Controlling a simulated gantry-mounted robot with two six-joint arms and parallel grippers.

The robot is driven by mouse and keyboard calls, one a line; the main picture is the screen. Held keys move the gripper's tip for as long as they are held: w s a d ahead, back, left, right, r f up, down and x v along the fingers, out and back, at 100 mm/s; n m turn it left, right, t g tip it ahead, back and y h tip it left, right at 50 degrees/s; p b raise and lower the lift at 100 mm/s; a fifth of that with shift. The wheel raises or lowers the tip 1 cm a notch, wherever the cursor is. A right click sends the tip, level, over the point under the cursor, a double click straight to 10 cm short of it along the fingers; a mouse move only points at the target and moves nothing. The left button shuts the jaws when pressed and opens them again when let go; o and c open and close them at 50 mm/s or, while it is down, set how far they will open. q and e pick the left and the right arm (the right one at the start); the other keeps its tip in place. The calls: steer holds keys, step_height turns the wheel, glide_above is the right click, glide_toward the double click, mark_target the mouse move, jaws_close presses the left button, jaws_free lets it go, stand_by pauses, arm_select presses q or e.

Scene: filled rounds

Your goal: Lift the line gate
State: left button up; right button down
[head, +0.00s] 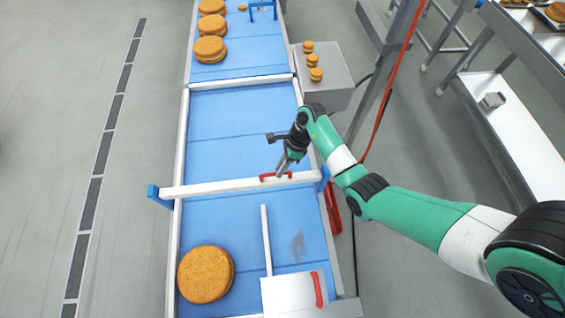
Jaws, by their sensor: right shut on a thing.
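The line gate (225,187) is a white bar lying across the blue conveyor, with blue brackets at its ends and a red handle (267,177) on its right part. My right gripper (281,172) comes down from the green arm at the right and is shut on the red handle. The fingertips are small here, and part of the handle is hidden by them. My left gripper is not in view.
A large round (206,274) lies on the near belt. Several rounds, one of them here (209,49), lie on the far belt. A white plate (288,293) with a red strip is at the near right. A grey box (328,84) bearing small rounds stands right of the line. The belt just beyond the gate is clear.

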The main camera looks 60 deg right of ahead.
steer(key=c, duration=0.8)
jaws_free()
steer(key=p+v, duration=0.4)
steer(key=v, duration=0.7)
steer(key=shift+r+p, duration=0.25)
steer(key=shift+p, duration=0.15)
